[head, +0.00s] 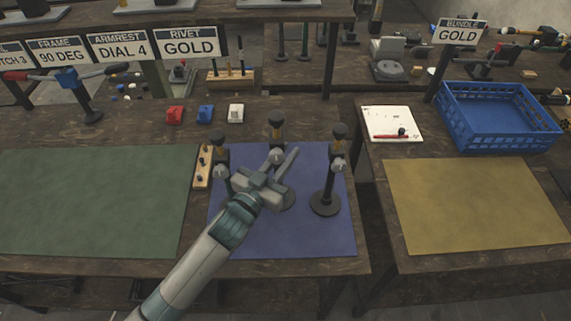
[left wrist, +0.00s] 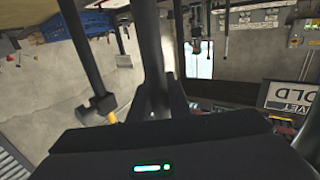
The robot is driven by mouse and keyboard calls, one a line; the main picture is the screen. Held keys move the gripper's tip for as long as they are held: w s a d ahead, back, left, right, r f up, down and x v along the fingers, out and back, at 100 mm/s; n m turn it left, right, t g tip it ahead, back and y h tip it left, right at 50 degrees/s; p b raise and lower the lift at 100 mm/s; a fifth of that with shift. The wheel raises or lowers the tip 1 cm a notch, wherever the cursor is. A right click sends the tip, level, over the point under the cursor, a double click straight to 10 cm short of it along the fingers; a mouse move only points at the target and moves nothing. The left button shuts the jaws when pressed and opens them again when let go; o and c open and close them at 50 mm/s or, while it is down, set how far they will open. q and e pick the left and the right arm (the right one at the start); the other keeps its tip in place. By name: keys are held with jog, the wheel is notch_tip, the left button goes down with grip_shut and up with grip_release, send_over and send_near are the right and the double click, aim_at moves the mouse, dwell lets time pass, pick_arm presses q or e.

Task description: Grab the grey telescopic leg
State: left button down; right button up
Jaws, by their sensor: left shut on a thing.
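Three telescopic legs stand on the blue mat (head: 300,238), each with a dark round top, a pale knob and a dark disc base where it shows. My left gripper (head: 283,162) reaches in over the mat and is shut on the middle leg (head: 276,132), hiding much of its shaft. The right leg (head: 328,183) stands upright just to the right, apart from the gripper. The left leg (head: 220,155) is partly hidden behind my gripper. In the left wrist view a dark shaft (left wrist: 150,45) rises from between the jaws. My right gripper is not in view.
A small wooden rack (head: 203,168) stands at the mat's left edge. Red, blue and white blocks (head: 205,114) sit behind it. The green mat (head: 95,200) is bare. On the right table are a bare yellow mat (head: 475,205), a blue crate (head: 452,120) and a white sheet (head: 385,118).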

pick_arm(q)
jog(key=s+r+b, duration=0.1)
jog(key=s+r, duration=0.2)
jog(key=s, duration=0.2)
jog(key=s+d+r+b, duration=0.1)
jog(key=s+r, duration=0.2)
jog(key=s, duration=0.3)
jog(key=shift+s+d+r, duration=0.15)
jog(key=shift+s+r, duration=0.05)
jog(key=shift+r, duration=0.05)
